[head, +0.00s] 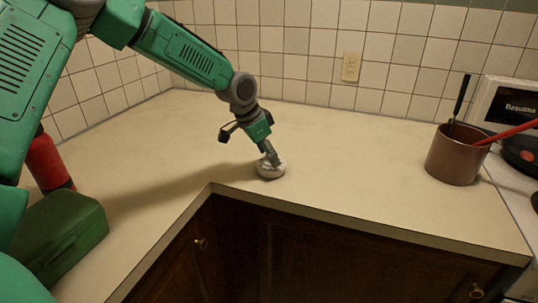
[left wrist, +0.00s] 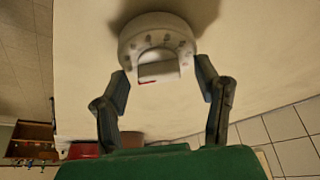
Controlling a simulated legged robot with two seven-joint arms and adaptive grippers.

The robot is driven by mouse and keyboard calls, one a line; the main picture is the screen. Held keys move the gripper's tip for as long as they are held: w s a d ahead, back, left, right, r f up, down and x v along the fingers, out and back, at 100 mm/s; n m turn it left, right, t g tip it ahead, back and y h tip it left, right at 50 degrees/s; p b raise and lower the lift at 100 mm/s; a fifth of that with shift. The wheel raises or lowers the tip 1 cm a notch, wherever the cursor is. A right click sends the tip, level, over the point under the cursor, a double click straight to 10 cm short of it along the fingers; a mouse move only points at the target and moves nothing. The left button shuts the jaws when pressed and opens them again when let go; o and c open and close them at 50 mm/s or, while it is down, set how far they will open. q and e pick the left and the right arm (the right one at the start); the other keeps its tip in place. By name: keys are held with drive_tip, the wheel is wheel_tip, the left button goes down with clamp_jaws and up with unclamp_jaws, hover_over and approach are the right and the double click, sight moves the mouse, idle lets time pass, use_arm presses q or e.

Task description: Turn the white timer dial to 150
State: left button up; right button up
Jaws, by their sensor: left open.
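The white timer (head: 271,169) sits on the beige counter near its inner corner edge. In the left wrist view the timer (left wrist: 156,35) shows a round body with a raised block-like knob and a small red mark. The numbers on it are too blurred to read. My left gripper (head: 268,157) reaches down over the timer. In the left wrist view its two fingers (left wrist: 161,72) are open, one on each side of the knob. I cannot tell whether they touch the timer. My right gripper is not in view.
A brown pot (head: 456,154) with utensils stands at the right, beside a stove with a dark pan (head: 521,155). A green box (head: 58,235) and a red cylinder (head: 47,163) are at the left. A tiled wall closes the back. The counter around the timer is clear.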

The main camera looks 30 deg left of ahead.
use_arm(q)
drive_tip(key=v, duration=1.1)
drive_tip(key=shift+a+r, duration=0.15)
drive_tip(key=shift+r, duration=0.05)
drive_tip(key=shift+s, duration=0.1)
